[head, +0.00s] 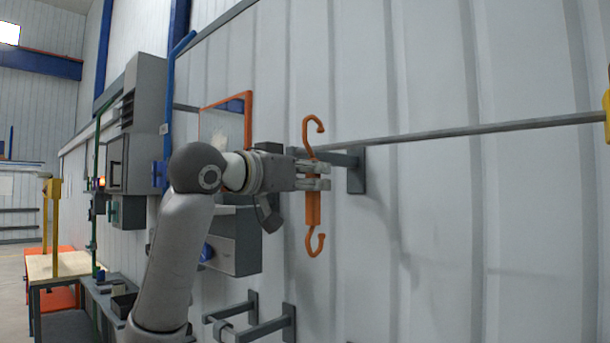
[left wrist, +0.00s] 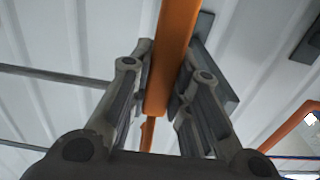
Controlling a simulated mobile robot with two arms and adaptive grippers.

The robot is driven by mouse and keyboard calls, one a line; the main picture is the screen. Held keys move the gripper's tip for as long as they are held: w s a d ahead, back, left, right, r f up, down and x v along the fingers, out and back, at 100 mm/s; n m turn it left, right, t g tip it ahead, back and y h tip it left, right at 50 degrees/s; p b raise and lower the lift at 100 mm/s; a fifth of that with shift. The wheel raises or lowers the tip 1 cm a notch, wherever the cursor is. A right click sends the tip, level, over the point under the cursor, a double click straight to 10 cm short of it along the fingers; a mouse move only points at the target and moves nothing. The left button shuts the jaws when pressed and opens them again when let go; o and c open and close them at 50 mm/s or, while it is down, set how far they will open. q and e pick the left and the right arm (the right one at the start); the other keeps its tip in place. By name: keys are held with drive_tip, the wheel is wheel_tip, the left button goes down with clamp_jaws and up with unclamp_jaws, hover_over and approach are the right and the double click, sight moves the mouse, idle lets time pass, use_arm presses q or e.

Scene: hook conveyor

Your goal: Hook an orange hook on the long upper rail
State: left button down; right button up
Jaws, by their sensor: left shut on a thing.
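An orange hook (head: 313,209) hangs upright in my left gripper (head: 318,177), with one curl at its top and one at its bottom. The left gripper is shut on its straight middle part. The orange shaft (left wrist: 172,50) also runs between the fingers of the left gripper (left wrist: 165,105) in the left wrist view. The long upper rail (head: 470,131) runs along the wall to the right, from a wall bracket (head: 355,170). In the head view the hook's top curl shows just above the rail's left end. I cannot tell whether they touch. My right gripper is not in view.
A lower pair of wall brackets (head: 265,327) sits below the hook. A grey box (head: 235,252) and an orange-framed panel (head: 251,110) are on the wall behind my left arm. A wooden-topped table (head: 75,263) stands at the far left. The wall right of the hook is clear below the rail.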

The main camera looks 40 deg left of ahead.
use_arm(q)
drive_tip(key=shift+w, duration=1.05)
drive_tip(key=shift+w+d+f+b, duration=0.1)
drive_tip(key=shift+w+f+b, duration=0.1)
drive_tip(key=shift+w+f, duration=0.75)
drive_tip(key=shift+w+d+f+b, duration=0.1)
drive_tip(key=shift+w+f+b, duration=0.1)
drive_tip(key=shift+w+f, duration=0.75)
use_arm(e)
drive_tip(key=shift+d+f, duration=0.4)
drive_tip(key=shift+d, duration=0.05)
use_arm(q)
drive_tip(key=shift+w+r, duration=0.1)
drive_tip(key=shift+r, duration=0.1)
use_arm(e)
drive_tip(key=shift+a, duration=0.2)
use_arm(q)
drive_tip(key=c, duration=1.3)
unclamp_jaws()
drive_tip(key=shift+o, duration=0.2)
drive_tip(key=s, duration=0.8)
drive_tip(key=s+a, duration=0.1)
drive_tip(key=s, duration=0.3)
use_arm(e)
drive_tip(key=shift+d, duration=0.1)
